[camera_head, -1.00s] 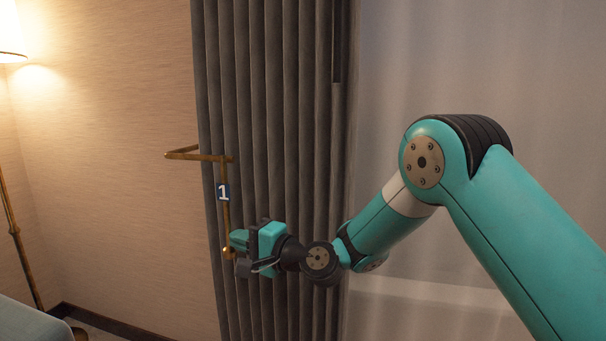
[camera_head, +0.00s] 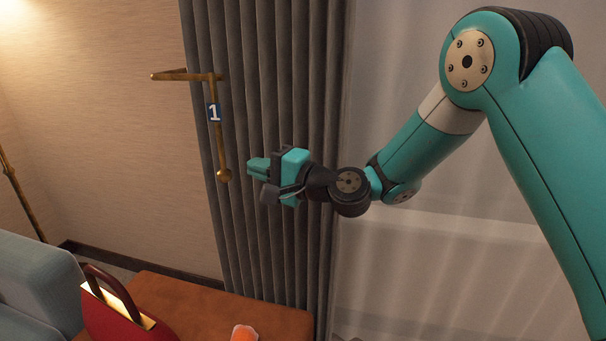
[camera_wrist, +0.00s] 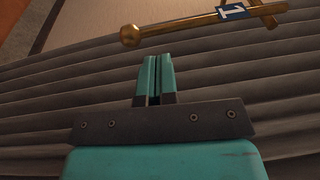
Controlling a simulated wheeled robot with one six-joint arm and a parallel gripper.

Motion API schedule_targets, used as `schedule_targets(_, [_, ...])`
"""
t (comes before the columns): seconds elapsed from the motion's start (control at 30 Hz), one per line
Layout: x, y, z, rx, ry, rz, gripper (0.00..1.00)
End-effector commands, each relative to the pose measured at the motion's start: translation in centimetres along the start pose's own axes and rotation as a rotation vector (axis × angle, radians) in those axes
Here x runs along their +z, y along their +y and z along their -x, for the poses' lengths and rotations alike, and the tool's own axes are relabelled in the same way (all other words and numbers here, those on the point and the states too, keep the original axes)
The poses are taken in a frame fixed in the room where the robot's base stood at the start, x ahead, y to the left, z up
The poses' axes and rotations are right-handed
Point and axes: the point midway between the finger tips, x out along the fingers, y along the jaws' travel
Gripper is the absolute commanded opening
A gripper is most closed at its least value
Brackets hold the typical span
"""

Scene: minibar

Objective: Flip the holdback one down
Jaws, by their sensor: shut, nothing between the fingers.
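The holdback one is a brass rod (camera_head: 219,145) with a ball end and a blue tag marked 1. In the head view it hangs down in front of the grey curtain, its ball at the bottom, its upper end joined to a brass bracket (camera_head: 185,76). My gripper (camera_head: 250,168) is shut and empty, just right of the ball with a small gap between them. In the wrist view the shut fingers (camera_wrist: 154,72) point toward the rod (camera_wrist: 190,22), which crosses beyond the fingertips, apart from them.
The grey pleated curtain (camera_head: 265,235) hangs behind my gripper. Below are an orange-brown bench top (camera_head: 215,300), a red bag (camera_head: 115,315), an orange object (camera_head: 244,333) and a blue-grey seat (camera_head: 35,280). A brass lamp pole (camera_head: 22,205) stands at the left.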

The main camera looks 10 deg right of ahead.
Motion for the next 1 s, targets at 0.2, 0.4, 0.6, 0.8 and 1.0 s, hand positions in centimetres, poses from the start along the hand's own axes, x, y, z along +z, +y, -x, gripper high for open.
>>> schedule_targets(0.2, [-0.3,0.0,5.0,0.003,0.009,-0.003,0.00])
schedule_targets(0.4, [-0.2,-0.1,7.3,0.003,0.005,-0.001,0.00])
schedule_targets(0.6, [-0.1,-0.2,7.7,0.002,0.002,0.000,0.00])
schedule_targets(0.8, [-0.1,-0.2,7.7,0.002,0.002,0.000,0.00])
schedule_targets(1.0, [3.6,-1.3,7.9,0.081,-0.124,0.136,0.00])
